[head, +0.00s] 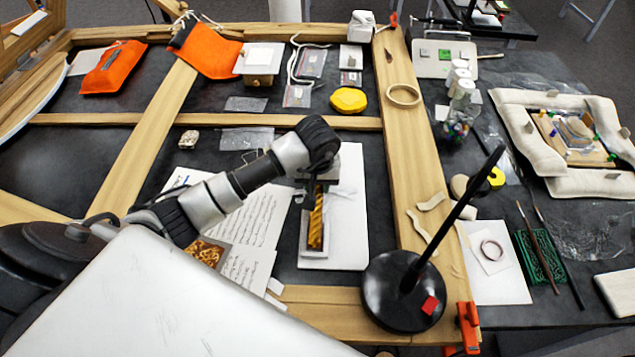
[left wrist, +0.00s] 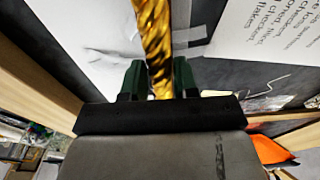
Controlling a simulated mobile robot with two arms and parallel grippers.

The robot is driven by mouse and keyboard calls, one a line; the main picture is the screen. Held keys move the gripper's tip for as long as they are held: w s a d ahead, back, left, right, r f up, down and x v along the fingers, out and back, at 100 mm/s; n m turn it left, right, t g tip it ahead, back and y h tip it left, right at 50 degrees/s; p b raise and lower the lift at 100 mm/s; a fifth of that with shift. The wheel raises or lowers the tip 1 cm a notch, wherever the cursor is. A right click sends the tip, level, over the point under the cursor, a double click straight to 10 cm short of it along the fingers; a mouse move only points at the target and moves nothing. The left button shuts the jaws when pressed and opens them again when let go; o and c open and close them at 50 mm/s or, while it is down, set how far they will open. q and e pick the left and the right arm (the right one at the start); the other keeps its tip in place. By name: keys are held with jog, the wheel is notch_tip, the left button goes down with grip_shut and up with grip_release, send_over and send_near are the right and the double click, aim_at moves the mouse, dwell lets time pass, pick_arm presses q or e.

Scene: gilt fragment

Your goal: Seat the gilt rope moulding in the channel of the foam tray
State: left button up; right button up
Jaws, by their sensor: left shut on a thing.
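The gilt rope moulding (head: 316,222), a gold twisted strip, stands out below my left gripper (head: 318,183) in the head view. My left gripper is shut on it. In the left wrist view, the moulding (left wrist: 155,38) runs up between the two dark green fingers (left wrist: 158,80). The foam tray (head: 314,264) is a small pale-edged block with a dark recess, under the moulding in the head view. The moulding overlaps the recess there; I cannot tell whether it touches the bottom or hovers. My gripper and wrist hide the tray's far end. My right gripper is not in view.
The tray lies on a white board (head: 350,235) between wooden frame bars. Printed sheets (head: 258,221) and a carved gilt piece (head: 207,252) lie to the left. A black round lamp base (head: 390,300) with a slanting stem stands close at the right.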

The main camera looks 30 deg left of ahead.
pick_arm(q)
jog(key=shift+f, duration=0.65)
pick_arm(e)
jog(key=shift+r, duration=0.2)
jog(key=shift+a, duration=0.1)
pick_arm(q)
jog(key=shift+f, duration=0.25)
jog(key=o, duration=1)
jog(key=shift+r, duration=0.1)
jog(key=shift+c, duration=0.2)
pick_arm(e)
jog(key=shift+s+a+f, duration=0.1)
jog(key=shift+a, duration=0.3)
